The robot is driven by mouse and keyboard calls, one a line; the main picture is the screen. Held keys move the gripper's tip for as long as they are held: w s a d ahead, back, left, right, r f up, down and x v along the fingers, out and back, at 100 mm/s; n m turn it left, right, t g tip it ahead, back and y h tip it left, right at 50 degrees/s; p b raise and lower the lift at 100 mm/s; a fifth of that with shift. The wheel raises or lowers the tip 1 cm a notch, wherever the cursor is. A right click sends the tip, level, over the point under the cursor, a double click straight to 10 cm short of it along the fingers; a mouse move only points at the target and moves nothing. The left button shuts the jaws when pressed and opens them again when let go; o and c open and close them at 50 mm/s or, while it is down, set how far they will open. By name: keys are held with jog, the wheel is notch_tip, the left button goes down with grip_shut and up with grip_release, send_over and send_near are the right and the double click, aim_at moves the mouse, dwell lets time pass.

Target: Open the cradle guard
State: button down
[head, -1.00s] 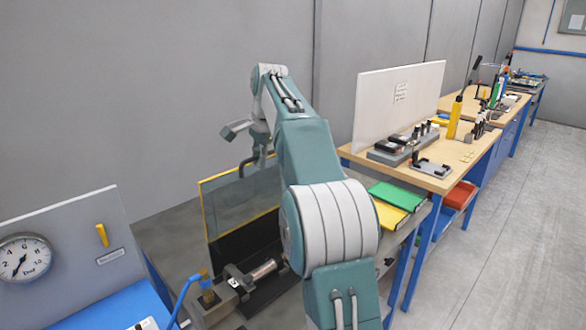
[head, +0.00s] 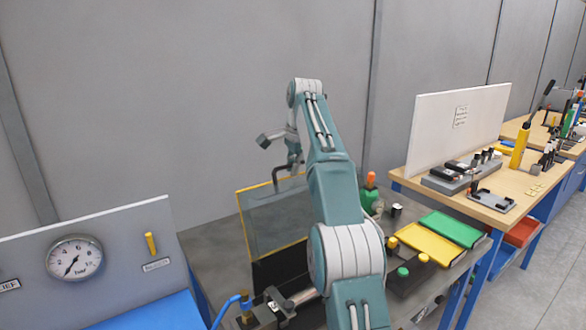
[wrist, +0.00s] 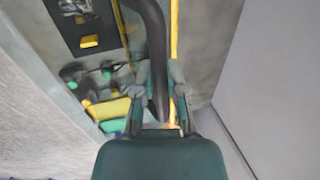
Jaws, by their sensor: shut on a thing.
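The cradle guard (head: 268,222) is a clear panel with a yellow edge, standing roughly upright over a dark base on the grey bench in the head view. Its dark curved handle (head: 281,174) is at the top edge. My gripper (wrist: 160,78) is shut on this handle, which passes between the fingers as a thick black bar (wrist: 152,40) in the wrist view. The guard's yellow edge (wrist: 174,35) runs beside it. In the head view my arm hides part of the guard's right side and the fingertips are too small to read.
A metal cylinder in a fixture (head: 300,298) lies before the guard. A gauge panel (head: 120,225) stands at left. Green (head: 450,228) and yellow (head: 420,245) trays, buttons and an orange-topped green object (head: 371,195) are right of my arm. A grey wall is behind.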

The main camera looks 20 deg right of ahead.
jog(key=shift+w+a, duration=0.2)
jog(key=shift+w, duration=0.15)
jog(key=shift+w+a+r, duration=0.1)
dwell(0.4)
jog(key=c, duration=0.7)
grip_release()
jog(key=shift+a, duration=0.15)
jog(key=shift+d, duration=0.25)
